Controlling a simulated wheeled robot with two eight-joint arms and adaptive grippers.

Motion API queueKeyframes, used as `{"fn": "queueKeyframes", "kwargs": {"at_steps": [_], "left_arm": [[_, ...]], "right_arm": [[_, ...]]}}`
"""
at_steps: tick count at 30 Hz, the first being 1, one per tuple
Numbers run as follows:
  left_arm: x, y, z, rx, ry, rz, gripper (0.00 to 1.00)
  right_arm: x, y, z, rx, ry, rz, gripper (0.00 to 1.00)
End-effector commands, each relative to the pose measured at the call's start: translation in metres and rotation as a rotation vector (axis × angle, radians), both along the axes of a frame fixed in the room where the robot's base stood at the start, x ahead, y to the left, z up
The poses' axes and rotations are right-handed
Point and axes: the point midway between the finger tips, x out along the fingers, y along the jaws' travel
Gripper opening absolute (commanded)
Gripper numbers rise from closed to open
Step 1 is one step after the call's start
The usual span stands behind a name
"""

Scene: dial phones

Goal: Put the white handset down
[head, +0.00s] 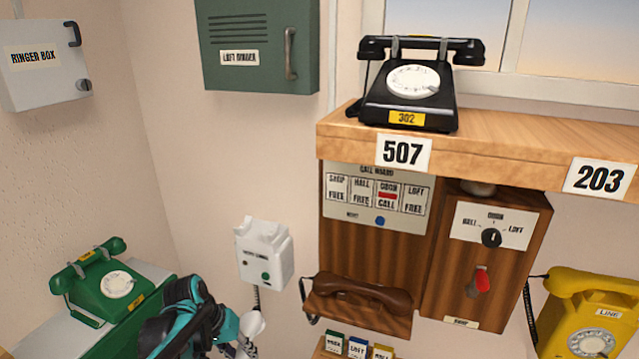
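The white wall phone (263,258) hangs on the wall left of the wooden call board. Its top cradle is empty, and a dark coiled cord runs down from its underside. The white handset (252,324) is below the phone, at the cord's lower end, and is partly hidden by my gripper. My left gripper (228,328), black and teal, is at the bottom of the head view. Its fingers appear shut on the white handset, clear of the cradle; the far fingertip is hard to make out. My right gripper is not in view.
A green dial phone (104,284) stands on a ledge left of my gripper. A brown handset (361,292) rests on a wooden shelf below the call board (375,245). A black phone (411,90) stands on the upper shelf. A yellow phone (590,318) is at right.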

Motion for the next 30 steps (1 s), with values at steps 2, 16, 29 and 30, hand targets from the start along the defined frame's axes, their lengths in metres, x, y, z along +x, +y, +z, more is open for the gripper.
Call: {"fn": "queueKeyframes", "kwargs": {"at_steps": [2,16,29,30], "left_arm": [[-0.004,-0.001,-0.014,0.000,0.001,-0.042,0.00],[-0.024,-0.001,-0.102,-0.001,0.000,-0.086,0.00],[-0.028,0.001,-0.122,0.006,0.002,-0.077,0.00],[-0.026,0.003,-0.123,0.010,0.004,-0.071,0.00]], "right_arm": [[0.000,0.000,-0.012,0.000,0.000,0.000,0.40],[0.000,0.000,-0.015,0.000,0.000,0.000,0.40],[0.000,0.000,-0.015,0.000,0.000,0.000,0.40],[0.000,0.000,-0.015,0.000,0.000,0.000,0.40]]}}
